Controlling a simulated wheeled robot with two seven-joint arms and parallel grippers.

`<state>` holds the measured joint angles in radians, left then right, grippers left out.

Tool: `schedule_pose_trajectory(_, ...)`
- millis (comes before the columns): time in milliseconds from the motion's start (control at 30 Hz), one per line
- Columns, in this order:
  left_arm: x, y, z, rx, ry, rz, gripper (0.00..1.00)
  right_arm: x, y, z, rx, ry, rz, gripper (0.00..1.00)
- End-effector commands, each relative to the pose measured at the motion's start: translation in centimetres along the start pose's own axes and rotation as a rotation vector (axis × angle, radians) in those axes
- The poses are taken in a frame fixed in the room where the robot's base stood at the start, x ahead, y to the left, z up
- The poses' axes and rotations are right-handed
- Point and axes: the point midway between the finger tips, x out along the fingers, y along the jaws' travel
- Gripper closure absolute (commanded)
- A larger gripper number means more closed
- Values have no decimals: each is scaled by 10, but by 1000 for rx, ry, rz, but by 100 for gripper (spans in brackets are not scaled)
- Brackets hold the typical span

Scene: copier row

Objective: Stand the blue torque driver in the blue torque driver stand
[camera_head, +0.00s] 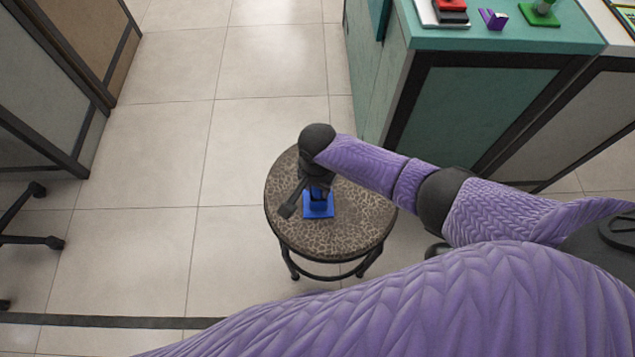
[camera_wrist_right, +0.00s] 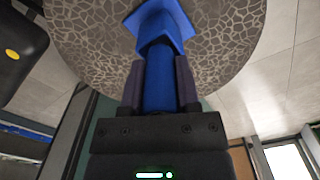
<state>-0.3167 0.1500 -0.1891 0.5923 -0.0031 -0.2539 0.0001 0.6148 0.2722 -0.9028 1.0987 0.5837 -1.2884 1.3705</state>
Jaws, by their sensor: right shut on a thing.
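The blue torque driver (camera_wrist_right: 159,85) is held between the two dark fingers of my right gripper (camera_wrist_right: 159,88) in the right wrist view. Its far end meets the blue torque driver stand (camera_wrist_right: 163,30), seemingly lined up with its socket; how deep it sits cannot be told. In the head view the stand (camera_head: 320,211) rests with its square base on a round stool top, and my right gripper (camera_head: 314,187) is directly over it, hiding most of the driver. My left gripper is not in view.
The round stool (camera_head: 360,225) has a patterned top, otherwise bare. A teal cabinet (camera_head: 480,100) stands behind to the right, with a red-and-black item (camera_head: 452,8), a purple holder (camera_head: 493,18) and a green stand (camera_head: 541,12) on it. Open tiled floor lies left.

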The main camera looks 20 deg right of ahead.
Motion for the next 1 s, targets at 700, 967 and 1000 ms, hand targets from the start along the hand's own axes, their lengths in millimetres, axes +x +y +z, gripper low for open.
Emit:
schedule_pose_trajectory(700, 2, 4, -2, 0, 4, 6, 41, 5, 0, 0, 1, 1, 0, 100)
schedule_pose_trajectory(967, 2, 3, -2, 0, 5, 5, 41, 5, 0, 0, 1, 1, 0, 34)
schedule_pose_trajectory(1000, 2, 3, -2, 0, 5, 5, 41, 5, 0, 0, 1, 1, 0, 26)
